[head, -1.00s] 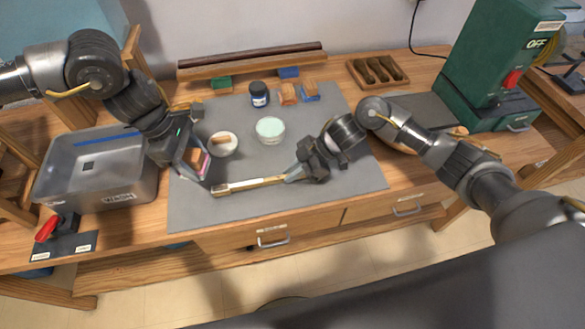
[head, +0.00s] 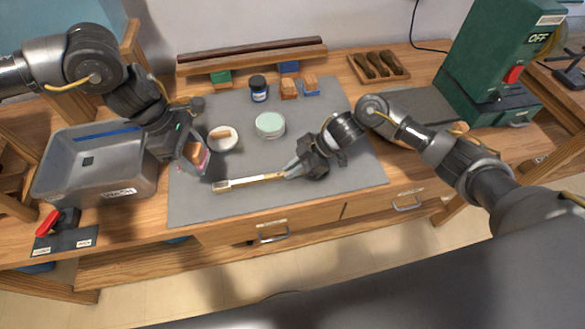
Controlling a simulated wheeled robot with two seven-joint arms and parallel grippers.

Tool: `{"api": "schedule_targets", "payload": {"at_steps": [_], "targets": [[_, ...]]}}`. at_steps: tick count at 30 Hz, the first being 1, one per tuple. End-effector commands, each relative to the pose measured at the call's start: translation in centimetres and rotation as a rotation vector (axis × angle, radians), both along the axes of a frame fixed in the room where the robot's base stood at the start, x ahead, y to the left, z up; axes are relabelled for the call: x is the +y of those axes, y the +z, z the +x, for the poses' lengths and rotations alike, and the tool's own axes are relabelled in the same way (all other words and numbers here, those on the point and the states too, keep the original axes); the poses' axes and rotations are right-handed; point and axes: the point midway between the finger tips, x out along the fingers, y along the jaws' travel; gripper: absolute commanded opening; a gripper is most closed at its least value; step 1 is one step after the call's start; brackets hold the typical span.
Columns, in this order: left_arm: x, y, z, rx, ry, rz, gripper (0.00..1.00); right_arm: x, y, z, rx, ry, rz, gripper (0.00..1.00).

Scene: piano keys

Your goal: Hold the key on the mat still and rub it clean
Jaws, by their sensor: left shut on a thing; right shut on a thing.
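The piano key (head: 248,183), a long pale wooden stick with a wider left end, lies across the grey mat (head: 290,211). My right gripper (head: 294,171) is shut on the key's right end. My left gripper (head: 192,163) is shut on a small block (head: 201,156) with a tan body and a pinkish edge. It holds the block above and left of the key's left end, apart from it. The gripper's fingers hide part of the block.
A white dish (head: 223,139) with a tan piece, a pale green round tub (head: 270,125) and a dark jar (head: 258,88) stand behind the key. A grey bin (head: 132,184) is at left. A green machine marked OFF (head: 500,60) is at right. The mat's front is clear.

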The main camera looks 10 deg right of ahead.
Motion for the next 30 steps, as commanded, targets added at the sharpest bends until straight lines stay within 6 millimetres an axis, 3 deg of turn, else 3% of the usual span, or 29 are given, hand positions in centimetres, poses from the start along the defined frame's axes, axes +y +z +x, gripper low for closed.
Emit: {"api": "schedule_targets", "payload": {"at_steps": [18,30], "targets": [[-0.1,-0.1,0.0,0.000,0.000,0.000,0.37,0.0,-0.4,0.0,0.000,0.000,0.000,0.00],[-2.7,-3.1,-0.1,0.002,-0.001,0.001,0.37,0.0,-0.4,0.0,0.000,0.000,0.000,0.00]]}}
